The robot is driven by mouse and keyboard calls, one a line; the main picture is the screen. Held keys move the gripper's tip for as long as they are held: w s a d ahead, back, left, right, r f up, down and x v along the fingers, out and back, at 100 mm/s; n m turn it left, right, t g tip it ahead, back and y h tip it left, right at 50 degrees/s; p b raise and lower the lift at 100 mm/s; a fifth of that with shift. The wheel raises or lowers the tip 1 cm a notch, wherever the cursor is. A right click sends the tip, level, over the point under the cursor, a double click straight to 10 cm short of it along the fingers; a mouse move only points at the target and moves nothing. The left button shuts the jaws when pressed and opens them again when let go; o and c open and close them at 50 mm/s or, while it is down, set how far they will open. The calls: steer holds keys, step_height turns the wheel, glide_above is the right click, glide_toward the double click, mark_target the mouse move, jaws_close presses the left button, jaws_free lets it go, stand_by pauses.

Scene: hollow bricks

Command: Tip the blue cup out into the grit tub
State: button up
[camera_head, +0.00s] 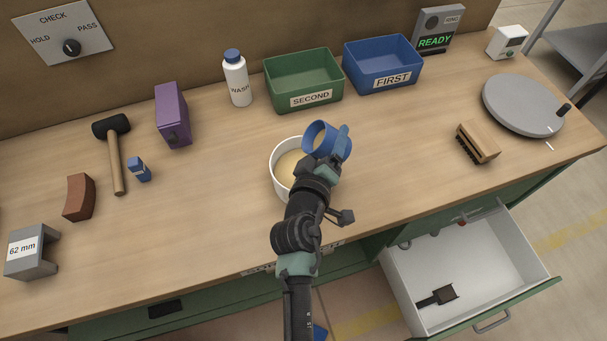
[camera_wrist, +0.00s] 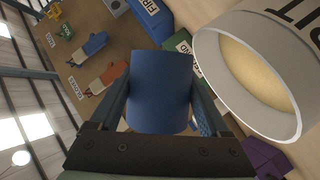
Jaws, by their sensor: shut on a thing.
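My gripper (camera_head: 335,150) is shut on the blue cup (camera_head: 316,137) and holds it over the back right rim of the grit tub. In the wrist view the cup (camera_wrist: 160,92) sits between both fingers. It looks tilted in the head view, its mouth partly showing; I cannot tell what is inside. The grit tub (camera_head: 275,163) is a round white tub with pale sandy grit, partly hidden by my arm. In the wrist view the tub (camera_wrist: 284,122) is beside the cup on the right, with grit inside it. No falling grit shows.
Behind the tub stand a white bottle (camera_head: 237,84), a green SECOND bin (camera_head: 304,88) and a blue FIRST bin (camera_head: 385,70). A brush (camera_head: 477,142) and grey turntable (camera_head: 522,104) are at right. An open drawer (camera_head: 462,268) juts out in front.

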stand_by(0.3)
steer(key=shift+f+n+b, duration=0.2)
steer(key=shift+n+b, duration=0.1)
steer(key=shift+b, duration=0.6)
steer(key=shift+r+n+h+b, duration=0.1)
steer(key=shift+n+h+b, duration=0.2)
steer(key=shift+n+b, duration=0.15)
steer(key=shift+r, duration=0.1)
steer(key=shift+f+n+t+h+b, duration=0.3)
steer(key=shift+n+h+b, duration=0.15)
steer(key=shift+b, duration=0.7)
steer(key=shift+r, duration=0.1)
steer(key=shift+n+b, duration=0.3)
